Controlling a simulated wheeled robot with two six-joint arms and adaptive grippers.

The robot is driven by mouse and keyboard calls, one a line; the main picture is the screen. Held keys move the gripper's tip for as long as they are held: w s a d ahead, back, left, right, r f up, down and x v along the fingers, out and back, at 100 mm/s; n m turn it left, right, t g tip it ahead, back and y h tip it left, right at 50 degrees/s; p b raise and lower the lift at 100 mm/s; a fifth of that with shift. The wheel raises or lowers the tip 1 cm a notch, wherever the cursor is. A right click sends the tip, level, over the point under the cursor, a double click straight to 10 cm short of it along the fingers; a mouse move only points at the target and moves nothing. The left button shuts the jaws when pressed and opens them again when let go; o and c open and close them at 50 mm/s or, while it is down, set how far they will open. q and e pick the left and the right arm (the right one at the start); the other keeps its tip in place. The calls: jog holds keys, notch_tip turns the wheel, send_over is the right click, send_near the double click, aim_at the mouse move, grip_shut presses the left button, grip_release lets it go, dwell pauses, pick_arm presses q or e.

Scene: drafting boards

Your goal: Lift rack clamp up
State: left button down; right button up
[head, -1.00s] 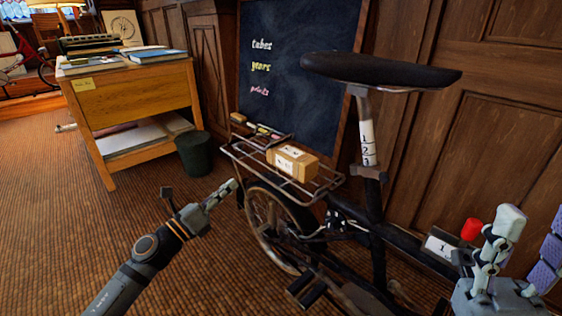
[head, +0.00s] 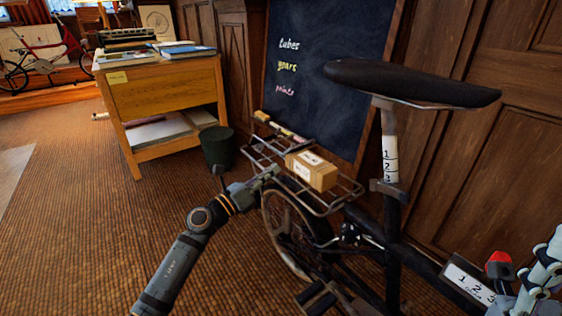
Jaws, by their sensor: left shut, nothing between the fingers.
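A black bicycle with a metal rear rack (head: 345,203) stands in the middle of the head view. A brown cardboard box (head: 312,172) with white labels lies on the rack. I cannot clearly tell the rack clamp apart from the rack's thin bars. My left gripper (head: 268,173) is shut and empty at the rack's left side, left of the box. Whether it touches the rack is unclear. My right gripper (head: 543,272) is at the right edge, partly cut off, and its fingers cannot be judged.
The saddle (head: 410,82) overhangs right of the rack. A blackboard (head: 325,65) stands close behind the rack. A dark bin (head: 217,147) and a wooden desk (head: 165,98) are at the left. A red-topped object (head: 498,265) is near my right gripper. The floor at left is open.

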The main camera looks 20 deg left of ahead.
aim_at(291, 157)
pick_arm(q)
jog(key=x, duration=0.4)
dwell(0.3)
